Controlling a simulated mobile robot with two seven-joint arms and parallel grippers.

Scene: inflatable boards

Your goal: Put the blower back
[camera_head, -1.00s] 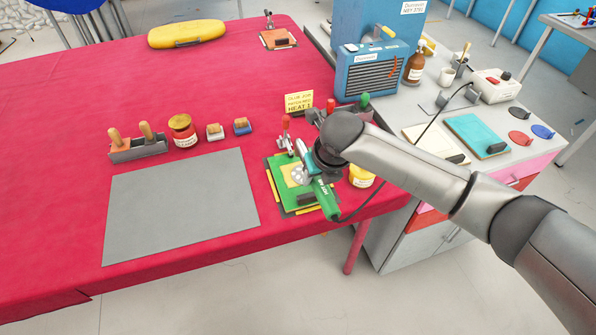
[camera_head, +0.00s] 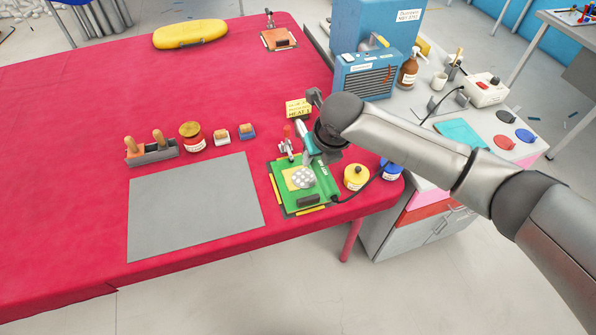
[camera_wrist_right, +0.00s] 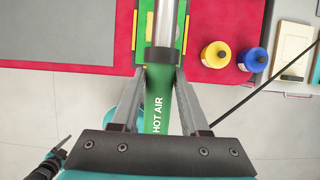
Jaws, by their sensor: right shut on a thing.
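The green blower (camera_head: 322,185), lettered HOT AIR in the right wrist view (camera_wrist_right: 157,110), is in my right gripper (camera_head: 318,160). The two fingers of that gripper (camera_wrist_right: 160,75) are shut on its handle, one on each side. Its silver nozzle (camera_wrist_right: 165,22) points away from the gripper, over the green board (camera_head: 290,205). A black cable runs from the blower to a white box with a red switch (camera_head: 488,89). A grey bracket (camera_head: 447,105) stands on the cart. A teal and dark part (camera_wrist_right: 48,163) at the lower left may be my left gripper; its jaws are unclear.
A yellow pot (camera_head: 355,177) and a blue pot (camera_head: 390,171) stand right of the board. A clamp (camera_head: 287,145) with a red handle stands at its back edge. A grey sheet (camera_head: 195,210) lies to the left. A blue heater (camera_head: 367,76) and a bottle (camera_head: 408,68) are on the cart.

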